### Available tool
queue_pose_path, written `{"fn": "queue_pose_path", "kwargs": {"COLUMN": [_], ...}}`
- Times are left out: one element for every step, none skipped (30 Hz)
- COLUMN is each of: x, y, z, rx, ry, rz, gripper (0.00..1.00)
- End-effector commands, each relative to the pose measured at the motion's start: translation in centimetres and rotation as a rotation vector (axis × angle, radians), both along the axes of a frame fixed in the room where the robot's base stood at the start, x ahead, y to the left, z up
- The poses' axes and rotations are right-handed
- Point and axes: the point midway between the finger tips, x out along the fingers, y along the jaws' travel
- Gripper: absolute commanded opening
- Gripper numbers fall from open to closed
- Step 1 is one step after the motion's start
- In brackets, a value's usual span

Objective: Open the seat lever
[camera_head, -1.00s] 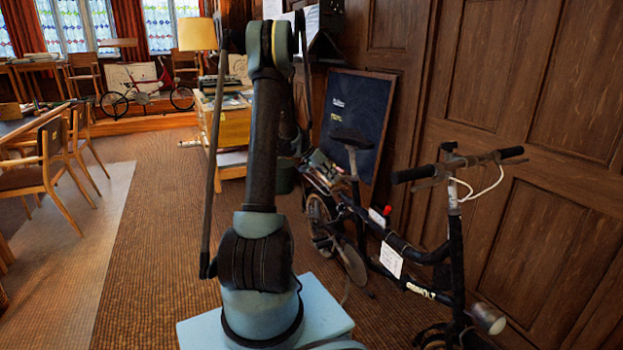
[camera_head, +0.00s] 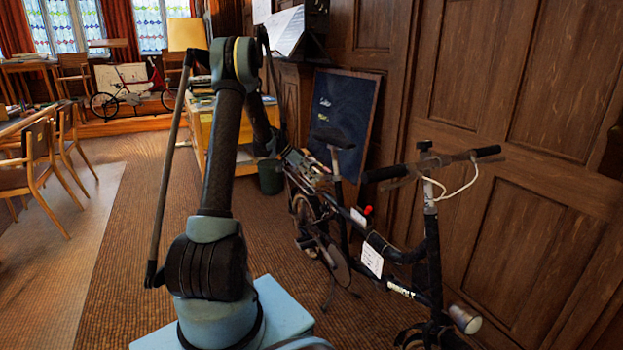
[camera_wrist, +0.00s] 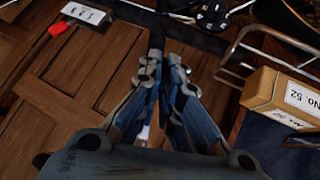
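The dark folding bicycle (camera_head: 430,260) stands along the panelled wall in the head view. Its black saddle (camera_head: 332,138) is on a seat post (camera_head: 336,163). My gripper (camera_head: 318,176) is beside the bicycle just below the saddle, small and partly lost against the frame. In the wrist view my gripper's two blue-grey fingers (camera_wrist: 164,62) converge with a narrow gap at the tips. A dark tube (camera_wrist: 157,30) lies in line with the tips; contact cannot be told. I cannot make out the seat lever in either view.
A tan box (camera_wrist: 280,96) marked No. 52 and a wire rack (camera_wrist: 235,50) are close right of the fingers. A red piece (camera_wrist: 59,28) and white tag (camera_wrist: 86,13) are upper left. A blackboard (camera_head: 345,110) leans behind the bicycle. Carpet at left is open.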

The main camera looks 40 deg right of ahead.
Motion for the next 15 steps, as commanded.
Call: {"fn": "queue_pose_path", "kwargs": {"x": [0.23,0.23,0.22,0.21,0.20,0.17,0.15,0.12,0.09,0.06,0.04,0.01,0.00,-0.02,-0.04], "y": [0.15,0.15,0.15,0.15,0.15,0.13,0.11,0.09,0.08,0.06,0.04,0.03,0.02,0.01,-0.01], "z": [-0.09,-0.10,-0.10,-0.11,-0.11,-0.10,-0.10,-0.10,-0.09,-0.09,-0.08,-0.07,-0.07,-0.07,-0.07], "rx": [0.002,0.002,0.003,0.003,0.003,0.003,0.003,0.003,0.002,0.002,0.002,0.002,0.002,0.002,0.002], "ry": [-0.003,-0.003,-0.004,-0.004,-0.004,-0.003,-0.003,-0.003,-0.003,-0.003,-0.003,-0.002,-0.002,-0.002,-0.003], "rz": [0.003,0.003,0.002,0.002,0.002,0.002,0.002,0.002,0.000,0.000,0.000,0.000,0.000,0.000,-0.001], "gripper": [0.00,0.00,0.00,0.00,0.12,0.21,0.25,0.25,0.25,0.25,0.25,0.25,0.25,0.25,0.25]}}
